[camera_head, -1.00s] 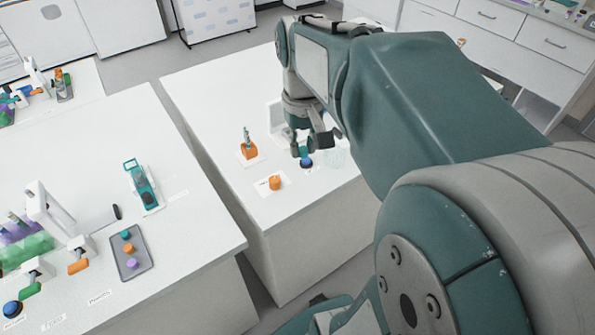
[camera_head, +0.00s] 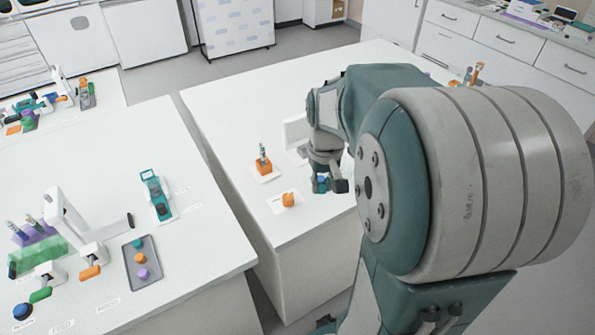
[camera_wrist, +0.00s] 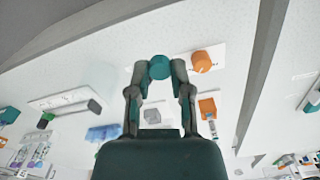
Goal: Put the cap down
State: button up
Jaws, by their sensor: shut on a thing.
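A teal cap (camera_wrist: 160,67) is pinched between the fingertips of my gripper (camera_wrist: 159,70) in the wrist view. In the head view my gripper (camera_head: 322,185) is low over the middle bench (camera_head: 225,125), with the blue-teal cap showing between its fingers. I cannot tell whether the cap touches the bench top. An orange cap (camera_head: 288,200) sits on a white card to the left and nearer; it also shows just right of the held cap in the wrist view (camera_wrist: 202,61).
An orange block holding an upright tube (camera_head: 263,165) stands left of my gripper. The left bench carries a grey tray with teal, orange and purple caps (camera_head: 141,258) and a teal device (camera_head: 156,195). A gap separates the benches. The middle bench's far left part is clear.

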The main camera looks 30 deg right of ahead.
send_over(316, 201)
jog(key=f, duration=0.5)
jog(key=shift+s, duration=0.2)
jog(key=shift+w+f, duration=0.15)
jog(key=shift+f, duration=1.65)
jog(key=o, duration=0.7)
